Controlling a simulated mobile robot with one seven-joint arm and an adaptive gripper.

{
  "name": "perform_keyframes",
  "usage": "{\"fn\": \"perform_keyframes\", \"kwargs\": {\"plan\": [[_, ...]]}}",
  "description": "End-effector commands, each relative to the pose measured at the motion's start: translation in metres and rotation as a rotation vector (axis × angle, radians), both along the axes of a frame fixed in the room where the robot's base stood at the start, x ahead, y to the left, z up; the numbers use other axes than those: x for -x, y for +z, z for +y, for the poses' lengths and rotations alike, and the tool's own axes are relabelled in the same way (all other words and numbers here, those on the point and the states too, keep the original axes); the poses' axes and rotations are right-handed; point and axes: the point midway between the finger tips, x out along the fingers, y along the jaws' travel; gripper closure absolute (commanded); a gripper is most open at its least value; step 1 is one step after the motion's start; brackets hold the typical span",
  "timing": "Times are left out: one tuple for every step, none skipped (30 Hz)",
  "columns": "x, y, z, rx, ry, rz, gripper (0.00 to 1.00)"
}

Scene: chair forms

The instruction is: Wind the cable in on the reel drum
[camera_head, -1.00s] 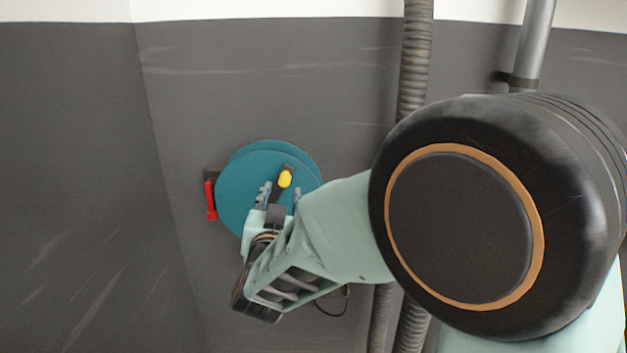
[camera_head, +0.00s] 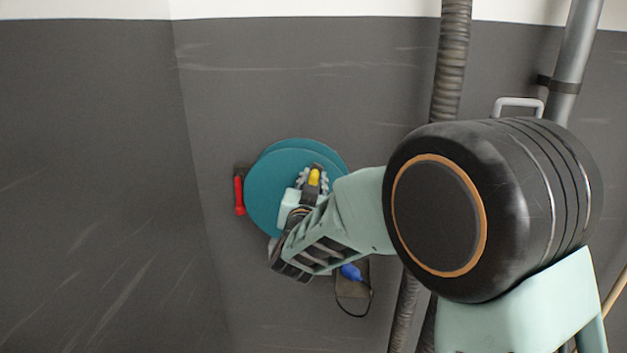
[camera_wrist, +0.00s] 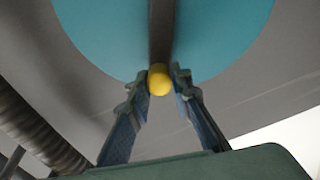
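A teal reel drum (camera_head: 268,185) is mounted on the dark wall, and its face fills the top of the wrist view (camera_wrist: 100,35). A dark crank arm (camera_wrist: 160,30) runs across the face to a yellow knob (camera_head: 314,177). My gripper (camera_head: 312,181) is at the knob, with one finger on each side. In the wrist view the fingertips (camera_wrist: 160,84) are closed in against the yellow knob (camera_wrist: 159,79). A red lever (camera_head: 239,196) hangs at the drum's left edge. A black cable (camera_head: 353,315) loops below, by a blue plug (camera_head: 351,271). My arm hides the drum's lower right.
A ribbed hose (camera_head: 451,60) and a grey pipe (camera_head: 575,55) run down the wall on the right. A pale bracket handle (camera_head: 517,101) shows behind my arm. A wall corner stands left of the drum. The wall left of the red lever is clear.

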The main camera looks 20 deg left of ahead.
Motion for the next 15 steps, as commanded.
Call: {"fn": "perform_keyframes", "kwargs": {"plan": [[0.0001,0.0000,0.0001,0.000,0.000,0.000,0.92],[0.0001,0.0000,0.0001,0.000,0.000,0.000,0.95],[0.0001,0.0001,0.0001,0.000,0.000,0.000,1.00],[0.0002,0.0000,0.0000,0.000,0.000,0.000,1.00],[0.0002,0.0001,0.0000,0.000,0.000,0.000,1.00],[0.0002,0.0000,0.0000,0.000,0.000,0.000,1.00],[0.0002,0.0000,0.0000,0.000,0.000,0.000,1.00],[0.0002,0.0000,0.0000,0.000,0.000,0.000,1.00],[0.0002,0.0000,0.0001,0.000,0.000,0.000,1.00],[0.0002,0.0000,0.0001,0.000,0.000,0.000,1.00],[0.0002,0.0001,0.0001,0.000,0.000,0.000,1.00],[0.0003,0.0004,0.0006,0.003,0.000,-0.001,1.00],[0.0006,0.0009,0.0011,0.008,0.001,-0.002,1.00],[0.0008,0.0015,0.0021,0.016,0.001,-0.004,1.00],[0.0012,0.0027,0.0040,0.032,0.001,-0.008,1.00]]}}
